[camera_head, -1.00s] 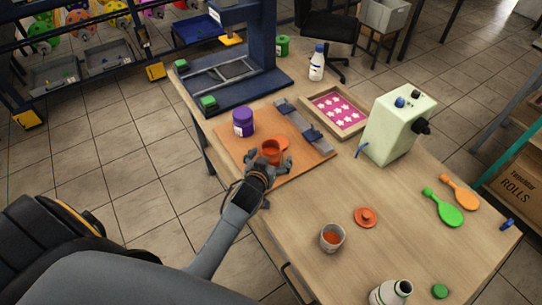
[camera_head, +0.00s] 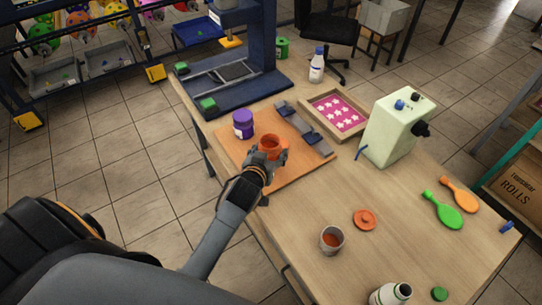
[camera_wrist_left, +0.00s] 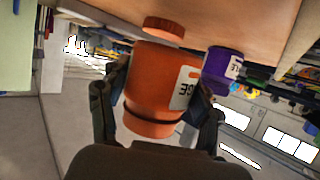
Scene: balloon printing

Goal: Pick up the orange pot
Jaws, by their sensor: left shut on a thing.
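The orange pot (camera_head: 269,143) is open at the top and upright over the brown board (camera_head: 230,142) on the table. My left gripper (camera_head: 270,155) is shut on it, with a finger on each side. In the left wrist view the orange pot (camera_wrist_left: 152,85) sits between the dark fingers, its pale label partly covered by one finger. It looks slightly raised, but I cannot tell the gap to the board. An orange lid (camera_wrist_left: 165,27) lies on the board beyond it. My right gripper is not in view.
A purple pot (camera_head: 243,124) stands on the board, left of the orange one. A grey squeegee-like bar (camera_head: 305,128) lies to its right. A blue press (camera_head: 240,75) is behind. A cup (camera_head: 332,239) and an orange-red lid (camera_head: 365,219) are in front, with bare table around.

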